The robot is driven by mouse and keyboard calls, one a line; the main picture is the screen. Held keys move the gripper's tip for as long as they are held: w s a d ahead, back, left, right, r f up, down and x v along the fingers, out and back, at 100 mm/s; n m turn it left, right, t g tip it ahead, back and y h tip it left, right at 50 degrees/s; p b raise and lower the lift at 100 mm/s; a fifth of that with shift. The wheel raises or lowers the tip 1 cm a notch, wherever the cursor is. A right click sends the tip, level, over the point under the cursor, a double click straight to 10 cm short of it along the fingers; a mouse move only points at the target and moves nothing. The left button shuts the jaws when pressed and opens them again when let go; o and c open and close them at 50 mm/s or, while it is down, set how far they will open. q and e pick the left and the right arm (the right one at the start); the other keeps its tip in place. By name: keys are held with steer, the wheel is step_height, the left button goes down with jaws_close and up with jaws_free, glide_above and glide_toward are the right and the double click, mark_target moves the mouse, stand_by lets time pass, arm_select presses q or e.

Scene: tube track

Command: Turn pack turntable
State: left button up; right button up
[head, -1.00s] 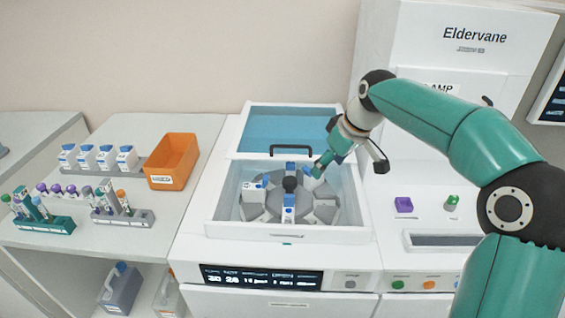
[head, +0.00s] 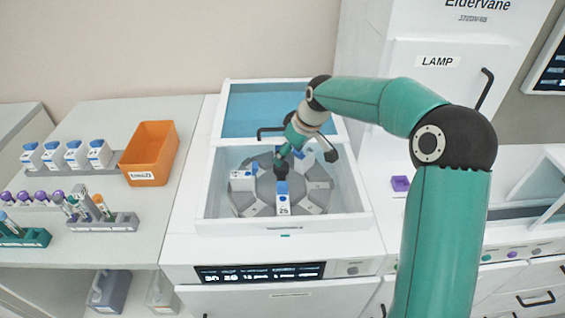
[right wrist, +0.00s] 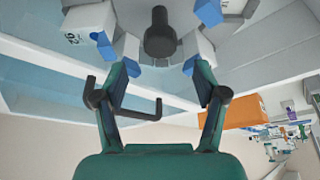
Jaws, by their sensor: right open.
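The pack turntable (head: 256,193) is a grey disc inside the open white bay of the analyser. Several white packs with blue caps stand on it, one of them a front pack (head: 283,198). A dark central knob (right wrist: 160,38) rises from the turntable in the right wrist view. My right gripper (head: 281,160) is over the turntable at the knob, which it partly hides in the head view. In the right wrist view its two fingers are spread, with the knob beyond and between the tips. It holds nothing. My left gripper is not in view.
The bay's raised blue lid (head: 268,105) with a black handle stands behind the turntable. White bay walls (head: 290,222) surround it. An orange bin (head: 150,152), tube racks (head: 103,222) and several bottles stand on the left bench. A purple item (head: 400,184) lies to the right.

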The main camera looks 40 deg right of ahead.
mark_target(283, 166)
steer(key=x, duration=0.6)
steer(key=shift+f+p, duration=0.35)
